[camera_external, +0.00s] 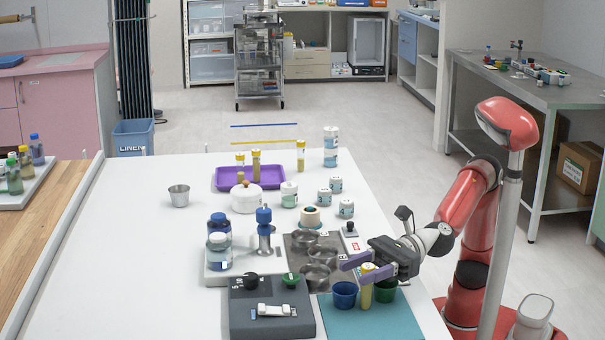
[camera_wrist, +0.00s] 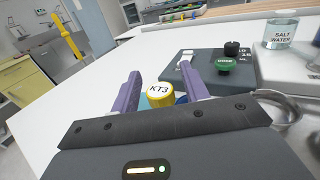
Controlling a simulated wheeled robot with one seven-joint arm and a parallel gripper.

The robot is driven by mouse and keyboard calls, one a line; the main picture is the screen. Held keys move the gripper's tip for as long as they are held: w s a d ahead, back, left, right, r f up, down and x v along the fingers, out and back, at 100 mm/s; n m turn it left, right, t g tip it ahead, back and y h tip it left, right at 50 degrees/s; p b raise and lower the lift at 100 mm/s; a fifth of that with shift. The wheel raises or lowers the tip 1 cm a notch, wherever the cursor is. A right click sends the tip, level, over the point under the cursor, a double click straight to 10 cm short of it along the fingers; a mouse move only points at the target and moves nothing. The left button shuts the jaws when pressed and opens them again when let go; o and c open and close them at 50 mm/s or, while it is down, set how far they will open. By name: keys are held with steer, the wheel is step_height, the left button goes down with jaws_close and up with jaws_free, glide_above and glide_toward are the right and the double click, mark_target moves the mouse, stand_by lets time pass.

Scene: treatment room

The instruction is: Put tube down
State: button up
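The tube (camera_external: 366,290) is slim and yellowish with a yellow cap. It is upright between a blue cup (camera_external: 344,295) and a green cup (camera_external: 386,291), over the teal mat (camera_external: 372,325). Its lower end appears at mat level, though I cannot tell contact for sure. My gripper (camera_external: 367,270) comes from the right, its purple fingers on either side of the tube. In the wrist view the cap (camera_wrist: 160,92) reads KT3 and lies between the fingers, with a gap visible on its right side. The fingers look spread and not closed on it.
A purple tray (camera_external: 228,182) with yellow-capped tubes is farther back. The white table's left part is clear.

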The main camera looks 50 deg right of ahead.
steer(key=b+v, duration=0.1)
steer(key=v, duration=1.1)
steer(key=shift+r, duration=0.1)
